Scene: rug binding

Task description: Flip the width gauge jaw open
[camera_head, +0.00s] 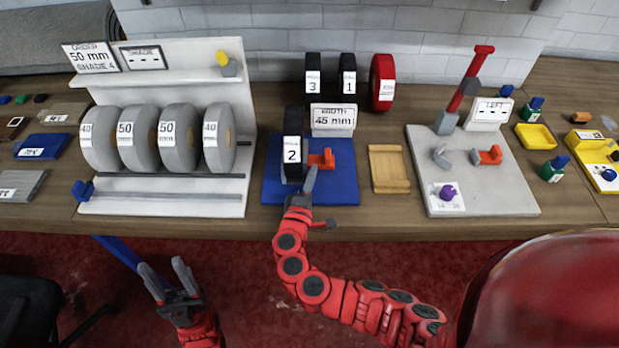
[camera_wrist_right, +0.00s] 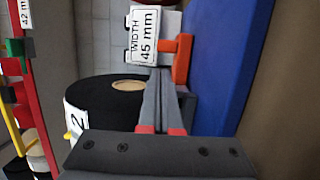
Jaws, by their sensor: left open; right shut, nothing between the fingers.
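The width gauge has a blue base (camera_head: 340,190) with an orange jaw (camera_head: 322,159) and a sign reading "WIDTH 45 mm" (camera_head: 333,119) behind it. A black roll labelled 2 (camera_head: 293,140) stands upright at the left part of the base. My right gripper (camera_head: 309,178) is shut and empty just in front of the jaw. In the right wrist view its closed fingers (camera_wrist_right: 160,85) lie between the black roll (camera_wrist_right: 105,100) and the orange jaw (camera_wrist_right: 181,58); I cannot tell whether they touch the jaw. My left gripper (camera_head: 166,274) is open and empty, low in front of the table.
A rack with several grey rolls (camera_head: 140,140) stands left of the gauge. Black rolls 3 (camera_head: 313,70) and 1 (camera_head: 347,75) and a red roll (camera_head: 382,82) stand behind. A wooden block (camera_head: 389,168) and a grey board with a red lever (camera_head: 470,75) are at right.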

